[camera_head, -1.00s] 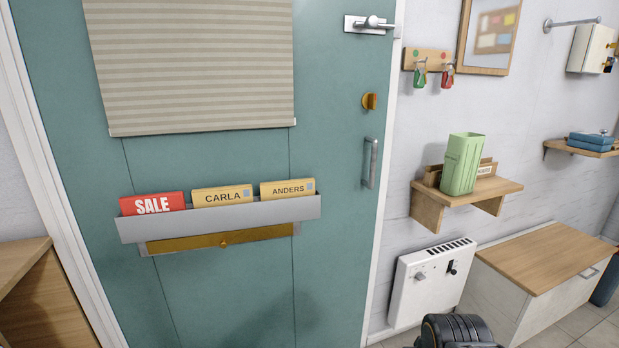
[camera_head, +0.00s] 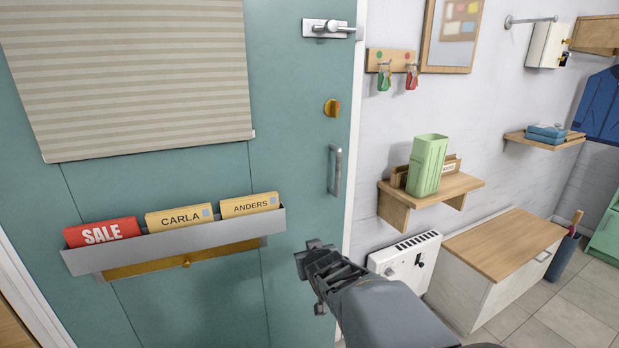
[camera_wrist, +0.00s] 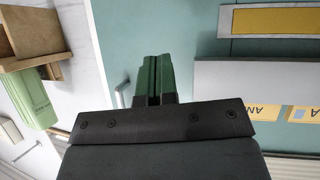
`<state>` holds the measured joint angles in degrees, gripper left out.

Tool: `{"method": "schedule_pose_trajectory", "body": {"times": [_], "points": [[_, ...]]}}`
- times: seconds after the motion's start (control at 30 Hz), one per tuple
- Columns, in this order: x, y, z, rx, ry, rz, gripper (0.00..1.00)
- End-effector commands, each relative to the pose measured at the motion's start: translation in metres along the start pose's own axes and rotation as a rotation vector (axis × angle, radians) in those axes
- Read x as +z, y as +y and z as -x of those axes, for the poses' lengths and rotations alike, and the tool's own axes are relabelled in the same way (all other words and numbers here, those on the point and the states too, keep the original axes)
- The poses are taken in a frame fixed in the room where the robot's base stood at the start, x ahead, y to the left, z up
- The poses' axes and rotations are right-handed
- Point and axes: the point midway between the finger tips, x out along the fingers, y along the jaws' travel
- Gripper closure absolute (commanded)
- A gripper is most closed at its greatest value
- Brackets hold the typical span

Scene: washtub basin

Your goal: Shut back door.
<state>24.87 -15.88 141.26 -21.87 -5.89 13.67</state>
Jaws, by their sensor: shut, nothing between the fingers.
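The back door (camera_head: 215,100) is teal and fills the left and middle of the head view. It also fills much of the wrist view (camera_wrist: 190,30). Its right edge lies along a white frame (camera_head: 357,110); I see no clear gap there and cannot tell whether it is latched. My gripper (camera_head: 318,258) is shut and empty, in front of the door's lower right part; contact cannot be told. Its fingers (camera_wrist: 153,80) are together in the wrist view.
A letter rack (camera_head: 180,243) with cards juts from the door, left of my gripper. To the right are a white heater (camera_head: 405,262), a small shelf (camera_head: 450,188) with a green container (camera_head: 428,165), and a wood-topped bench (camera_head: 505,245). Tiled floor shows at the lower right.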

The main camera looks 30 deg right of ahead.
Motion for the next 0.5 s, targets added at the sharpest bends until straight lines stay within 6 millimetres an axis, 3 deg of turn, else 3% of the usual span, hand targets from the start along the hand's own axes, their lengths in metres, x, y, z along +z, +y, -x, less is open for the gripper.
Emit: {"method": "schedule_pose_trajectory", "body": {"times": [0.03, 0.2, 0.5], "points": [[-0.022, 0.017, 0.002, 0.01, 0.077, -0.02, 1.0], [-0.063, 0.048, 0.006, -0.04, 0.313, -0.044, 1.0], [-0.089, 0.071, 0.02, -0.133, 0.508, -0.067, 1.0]]}}
